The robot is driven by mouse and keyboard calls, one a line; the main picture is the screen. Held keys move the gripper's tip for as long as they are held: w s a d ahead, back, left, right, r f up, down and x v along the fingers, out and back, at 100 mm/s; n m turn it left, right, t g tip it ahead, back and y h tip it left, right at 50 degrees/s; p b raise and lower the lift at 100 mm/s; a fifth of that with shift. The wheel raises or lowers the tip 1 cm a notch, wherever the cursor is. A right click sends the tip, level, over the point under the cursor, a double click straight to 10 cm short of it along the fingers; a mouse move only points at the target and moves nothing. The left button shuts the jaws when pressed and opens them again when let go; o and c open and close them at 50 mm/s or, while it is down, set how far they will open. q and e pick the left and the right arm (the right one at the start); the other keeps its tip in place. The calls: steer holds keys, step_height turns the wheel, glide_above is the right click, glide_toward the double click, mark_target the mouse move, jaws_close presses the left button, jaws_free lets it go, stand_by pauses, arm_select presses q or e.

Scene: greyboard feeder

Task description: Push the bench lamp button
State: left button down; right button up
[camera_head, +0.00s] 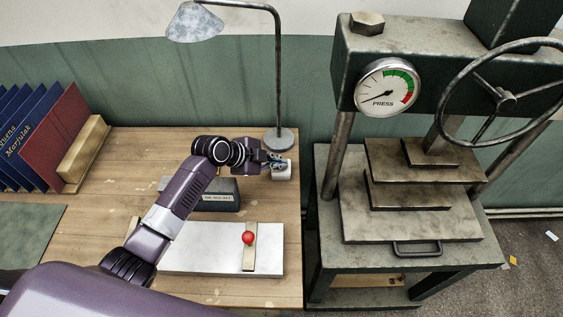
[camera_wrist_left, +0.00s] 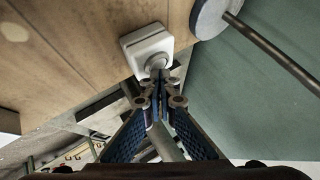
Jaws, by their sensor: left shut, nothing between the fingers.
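The bench lamp (camera_head: 279,80) stands at the back right of the wooden bench, with a mottled pale shade (camera_head: 196,22) and a round grey base (camera_head: 279,139). A small white button box (camera_head: 283,175) sits on the bench just in front of the lamp base. In the left wrist view the white box (camera_wrist_left: 134,42) carries a round grey button (camera_wrist_left: 155,62). My left gripper (camera_head: 276,161) is shut and empty, its fingertips (camera_wrist_left: 159,84) at the button. I cannot tell whether they touch it. The gripper partly hides the box in the head view. My right gripper is not in view.
A dark block with a label (camera_head: 215,196) lies under my left arm. A white board with a red knob (camera_head: 248,238) lies nearer. Books (camera_head: 58,135) stand at the left. A large press (camera_head: 410,190) stands right of the bench edge.

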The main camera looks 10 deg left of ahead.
arm_select(q)
step_height(320, 180, up, 6)
steer(key=p, duration=0.5)
steer(key=shift+r, duration=0.15)
stand_by(0.4)
